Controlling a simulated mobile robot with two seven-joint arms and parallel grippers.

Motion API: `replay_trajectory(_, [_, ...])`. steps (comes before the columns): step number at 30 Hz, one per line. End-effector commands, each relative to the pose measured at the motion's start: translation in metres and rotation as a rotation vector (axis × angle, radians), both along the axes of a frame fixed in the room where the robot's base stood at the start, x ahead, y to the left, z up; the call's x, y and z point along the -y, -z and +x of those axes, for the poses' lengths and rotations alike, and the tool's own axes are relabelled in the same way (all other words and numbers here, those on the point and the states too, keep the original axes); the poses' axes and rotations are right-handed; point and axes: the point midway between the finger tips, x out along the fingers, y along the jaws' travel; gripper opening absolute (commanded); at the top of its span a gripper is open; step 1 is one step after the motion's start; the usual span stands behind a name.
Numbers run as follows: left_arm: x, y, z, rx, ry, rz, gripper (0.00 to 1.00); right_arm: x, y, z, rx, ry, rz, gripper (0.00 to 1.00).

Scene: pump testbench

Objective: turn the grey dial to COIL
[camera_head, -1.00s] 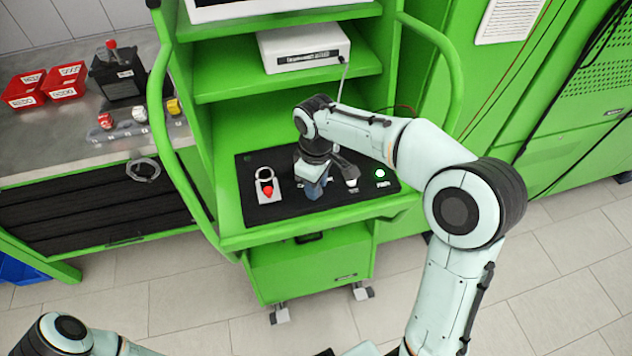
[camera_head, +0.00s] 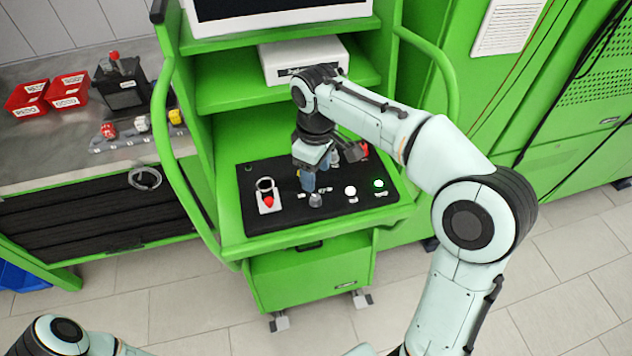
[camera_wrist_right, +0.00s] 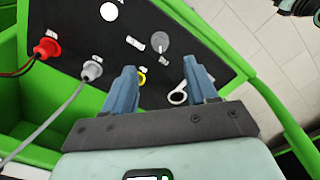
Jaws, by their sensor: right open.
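The grey dial (camera_head: 316,200) sits at the front middle of the black panel (camera_head: 340,209). It also shows in the right wrist view (camera_wrist_right: 160,44), beyond the fingertips, with a small pale label beside it. The labels are too small to read, so I cannot tell which position it points to. My right gripper (camera_head: 321,169) hangs over the panel behind the dial, apart from it. In the wrist view its two blue fingers (camera_wrist_right: 158,72) are spread, with nothing held between them. My left arm enters at the bottom left; its gripper is out of view.
A white button (camera_head: 350,190) and a lit green button (camera_head: 379,183) stand right of the dial. A red button (camera_head: 268,202) with a metal ring is at left. Red (camera_wrist_right: 47,47) and grey (camera_wrist_right: 92,70) plugs with cables stand behind. Green handrails flank the bench.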

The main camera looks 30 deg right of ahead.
Motion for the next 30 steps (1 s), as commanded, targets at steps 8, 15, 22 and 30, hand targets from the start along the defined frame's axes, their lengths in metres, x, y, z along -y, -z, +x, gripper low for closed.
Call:
replay_trajectory(8, [0.0, -0.012, 0.012, 0.013, 0.0, 0.0, 0.43, 0.0, -0.042, 0.001, 0.003, -0.001, 0.001, 0.57])
replay_trajectory(15, [0.0, -0.012, 0.012, 0.014, 0.0, 0.0, 0.43, 0.0, -0.045, 0.0, -0.001, -0.002, 0.001, 0.57])
replay_trajectory(22, [0.0, -0.012, 0.012, 0.013, 0.0, 0.0, 0.43, 0.0, -0.045, 0.0, 0.0, -0.001, 0.0, 0.57])
replay_trajectory(30, [0.0, -0.012, 0.012, 0.014, 0.0, 0.0, 0.43, 0.0, -0.045, 0.0, 0.0, -0.001, 0.0, 0.57])
